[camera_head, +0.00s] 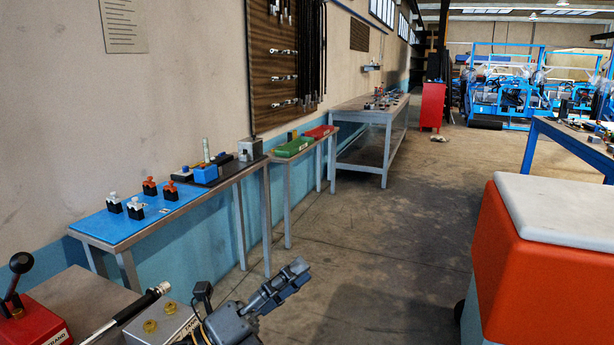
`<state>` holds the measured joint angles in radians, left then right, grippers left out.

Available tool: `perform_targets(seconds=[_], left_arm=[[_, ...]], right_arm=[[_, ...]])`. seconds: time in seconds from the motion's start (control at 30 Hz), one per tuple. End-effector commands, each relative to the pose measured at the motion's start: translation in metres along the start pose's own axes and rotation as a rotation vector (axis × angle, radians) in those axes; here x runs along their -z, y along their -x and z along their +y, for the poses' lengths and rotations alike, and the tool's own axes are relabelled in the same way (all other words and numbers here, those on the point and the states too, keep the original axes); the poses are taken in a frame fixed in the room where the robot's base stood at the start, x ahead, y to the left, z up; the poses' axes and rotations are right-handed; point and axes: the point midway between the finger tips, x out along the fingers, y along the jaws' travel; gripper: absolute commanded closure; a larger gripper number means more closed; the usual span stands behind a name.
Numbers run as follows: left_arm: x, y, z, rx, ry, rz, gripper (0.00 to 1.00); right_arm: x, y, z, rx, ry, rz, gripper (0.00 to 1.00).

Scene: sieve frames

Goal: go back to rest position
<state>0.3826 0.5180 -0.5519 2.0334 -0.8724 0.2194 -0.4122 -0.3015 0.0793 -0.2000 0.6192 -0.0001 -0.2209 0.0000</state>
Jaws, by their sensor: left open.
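My left gripper (290,276) is in the lower middle of the head view. It is open and empty, held over the concrete floor, pointing up and to the right. It is clear of the long table on the left. My right gripper does not show.
A table with a blue mat (112,219) stands along the left wall, with several small black blocks with white or orange tops on it. A red box with a black lever (36,317) is at lower left. An orange cabinet (542,272) stands at right. The floor (400,230) between is free.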

Motion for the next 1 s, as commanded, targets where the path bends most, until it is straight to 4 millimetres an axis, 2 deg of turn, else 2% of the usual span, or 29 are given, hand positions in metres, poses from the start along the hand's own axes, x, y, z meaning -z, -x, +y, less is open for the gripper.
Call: perform_targets(seconds=[0.03,0.13,0.2,0.27,0.3,0.37,0.43,0.5,0.6,0.8,1.0], left_arm=[[-0.013,0.013,0.009,-0.032,0.145,-0.147,0.51],[-0.039,0.049,0.038,-0.118,0.420,-0.436,0.51],[-0.047,0.086,0.066,-0.196,0.611,-0.635,0.51],[-0.044,0.123,0.092,-0.274,0.772,-0.803,0.51],[-0.037,0.149,0.108,-0.329,0.873,-0.910,0.51],[-0.021,0.187,0.128,-0.413,1.010,-1.057,0.51],[0.005,0.230,0.147,-0.516,1.154,-1.216,0.51],[0.035,0.269,0.157,-0.617,1.277,-1.357,0.51],[0.075,0.311,0.161,-0.743,1.406,-1.516,0.51],[0.140,0.367,0.151,-0.945,1.573,-1.733,0.51],[0.193,0.405,0.127,-1.124,1.681,-1.896,0.51]], right_arm=[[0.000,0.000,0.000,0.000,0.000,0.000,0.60],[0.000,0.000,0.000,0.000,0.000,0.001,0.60],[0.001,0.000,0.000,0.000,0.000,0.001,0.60],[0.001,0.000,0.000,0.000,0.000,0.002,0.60],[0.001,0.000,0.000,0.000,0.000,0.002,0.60],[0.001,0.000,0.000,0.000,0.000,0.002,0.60],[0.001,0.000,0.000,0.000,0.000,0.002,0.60],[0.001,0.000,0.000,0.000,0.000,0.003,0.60],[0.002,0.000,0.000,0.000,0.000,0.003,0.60],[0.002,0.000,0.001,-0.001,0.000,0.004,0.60],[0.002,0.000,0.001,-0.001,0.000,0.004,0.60]])
